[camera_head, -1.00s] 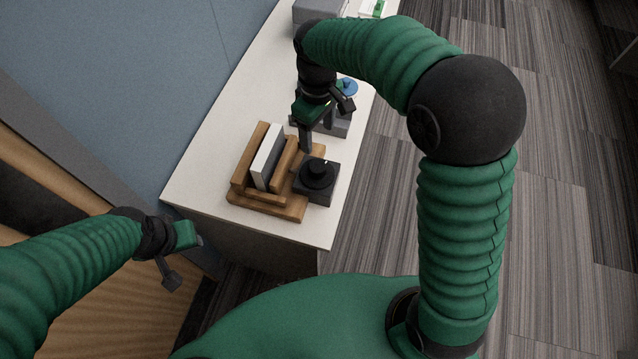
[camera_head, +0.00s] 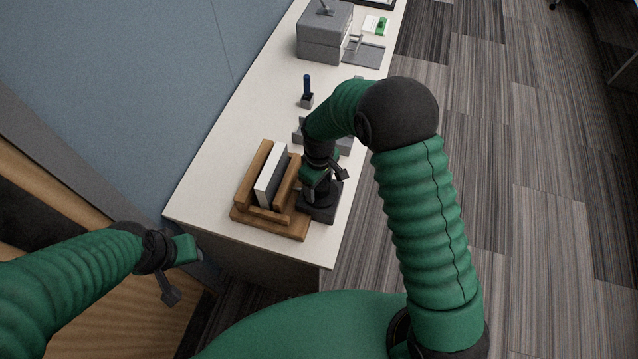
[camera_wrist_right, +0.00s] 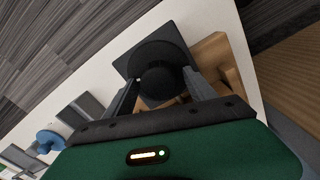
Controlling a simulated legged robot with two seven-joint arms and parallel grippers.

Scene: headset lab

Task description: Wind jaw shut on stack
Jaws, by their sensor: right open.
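A wooden vise (camera_head: 270,225) stands near the front end of the white table. A stack of a white and a dark slab (camera_head: 271,176) stands upright between its back wall and its wooden jaw (camera_head: 287,184). A black box (camera_head: 328,212) with a round black knob sits at the vise's right side. My right gripper (camera_head: 320,195) is over the knob and partly hides it. In the right wrist view, its open fingers (camera_wrist_right: 160,90) lie either side of the knob (camera_wrist_right: 158,70); contact cannot be told. My left gripper (camera_head: 180,272) is open and empty, left of the table's front corner.
A blue-handled tool in a small holder (camera_head: 307,92) stands farther back. A grey box (camera_head: 325,35) and a grey plate (camera_head: 363,54) are at the far end. A blue-grey partition (camera_head: 130,80) runs along the left side. The table left of the vise is clear.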

